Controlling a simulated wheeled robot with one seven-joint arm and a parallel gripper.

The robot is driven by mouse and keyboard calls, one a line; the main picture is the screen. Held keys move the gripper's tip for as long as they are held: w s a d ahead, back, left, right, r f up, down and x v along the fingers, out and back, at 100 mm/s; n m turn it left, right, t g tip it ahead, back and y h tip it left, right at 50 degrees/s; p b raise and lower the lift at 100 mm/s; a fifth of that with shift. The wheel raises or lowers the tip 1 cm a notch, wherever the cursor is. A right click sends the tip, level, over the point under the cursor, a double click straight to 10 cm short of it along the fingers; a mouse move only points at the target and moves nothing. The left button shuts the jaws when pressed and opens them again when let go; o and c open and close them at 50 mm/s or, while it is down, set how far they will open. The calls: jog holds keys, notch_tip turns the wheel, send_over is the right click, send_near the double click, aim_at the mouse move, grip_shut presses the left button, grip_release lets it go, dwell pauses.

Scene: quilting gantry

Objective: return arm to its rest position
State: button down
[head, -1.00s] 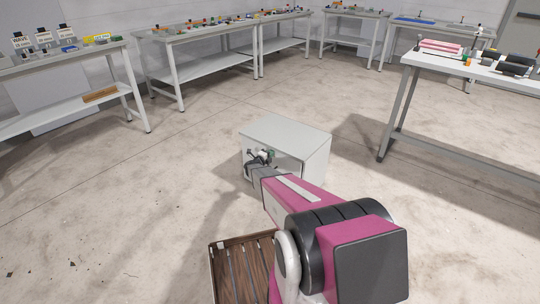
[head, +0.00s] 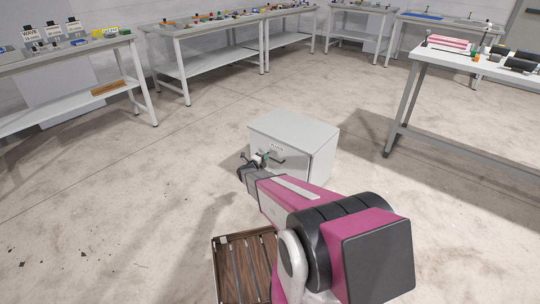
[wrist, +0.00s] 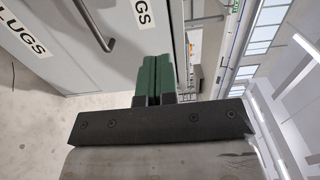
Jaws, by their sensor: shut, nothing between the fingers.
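My arm reaches out over the floor toward a small light-grey cabinet (head: 300,132). My gripper (head: 264,158) is at the front of the cabinet, near its upper left side. In the wrist view the green fingers of my gripper (wrist: 153,70) are together, with nothing between them. The grey cabinet front (wrist: 130,50) fills the left of that view, with a dark bar handle (wrist: 92,25) and "LUGS" labels. The fingers look apart from the handle. Part of the cabinet's lower front is hidden behind my arm in the head view.
A white-topped bench (head: 480,65) with pink and dark items stands at the right. A workbench (head: 65,50) with small signs stands at the left, and a long bench (head: 215,27) stands at the back.

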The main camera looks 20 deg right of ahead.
jog(key=s+a+r+n+t+y, duration=0.1)
jog(key=s+a+r+n+y, duration=0.2)
jog(key=a+r+n+y, duration=0.45)
jog(key=s+a+r+n+t+y, duration=0.1)
jog(key=s+a+r+n+y, duration=0.35)
jog(key=n+y, duration=0.5)
jog(key=s+r+n+g, duration=0.2)
jog(key=s+n+g, duration=0.2)
jog(key=s, duration=0.5)
jog(key=s+d+r+n+g+h, duration=0.1)
jog(key=s+n+g, duration=0.3)
jog(key=s, duration=0.5)
jog(key=s+d+r+n+g+h, duration=0.1)
jog(key=s+r+n+g, duration=0.2)
jog(key=s, duration=0.7)
jog(key=shift+d+r+n+g, duration=0.25)
jog(key=shift+r+n+g, duration=0.15)
jog(key=shift+r+g, duration=0.25)
jog(key=shift+f, duration=0.1)
